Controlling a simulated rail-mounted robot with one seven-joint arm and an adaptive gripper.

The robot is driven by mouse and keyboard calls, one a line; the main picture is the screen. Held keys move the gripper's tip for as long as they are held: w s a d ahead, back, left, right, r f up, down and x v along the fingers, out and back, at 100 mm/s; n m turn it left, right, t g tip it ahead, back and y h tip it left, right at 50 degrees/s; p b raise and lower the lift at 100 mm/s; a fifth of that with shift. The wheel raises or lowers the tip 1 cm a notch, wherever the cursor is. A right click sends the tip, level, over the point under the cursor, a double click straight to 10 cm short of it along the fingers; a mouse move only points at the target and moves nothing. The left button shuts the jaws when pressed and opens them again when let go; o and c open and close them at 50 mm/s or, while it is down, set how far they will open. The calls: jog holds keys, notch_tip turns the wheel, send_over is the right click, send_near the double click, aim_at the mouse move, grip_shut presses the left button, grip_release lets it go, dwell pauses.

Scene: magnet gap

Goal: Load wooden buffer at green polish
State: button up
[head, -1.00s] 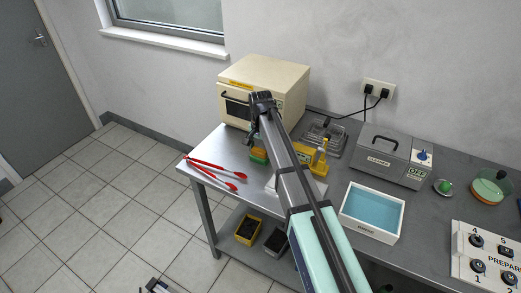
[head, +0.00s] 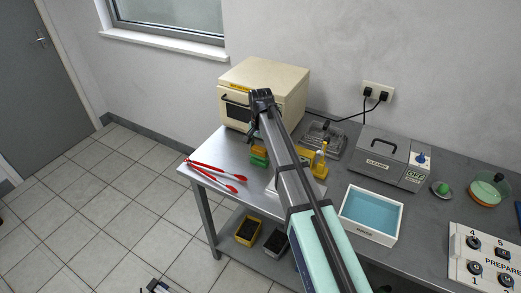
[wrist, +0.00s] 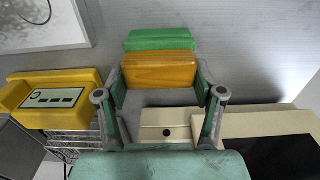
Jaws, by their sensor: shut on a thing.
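The wooden buffer is an orange-brown block (wrist: 158,70), seen in the wrist view between the two fingers of my gripper (wrist: 160,92). My gripper is shut on it. A green block (wrist: 161,40) lies just beyond the wooden one in the wrist view. In the head view the wooden block (head: 259,152) and the green block (head: 258,161) show on the table's left part, partly behind my arm. At the far right, a round dish with a green surface (head: 487,191) and a small dish with a green lump (head: 442,188) stand on the table. Which is the green polish I cannot tell.
A cream oven (head: 265,82) stands behind the blocks. Red tongs (head: 215,171) lie by the left edge. A yellow device (head: 319,169), a grey cleaner (head: 385,160), a blue-filled white tray (head: 370,214) and a switch panel (head: 482,257) stand to the right.

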aim_at(260, 147)
jog(key=shift+r+p, duration=1.2)
jog(key=shift+r, duration=1.1)
jog(key=shift+w+a, duration=0.1)
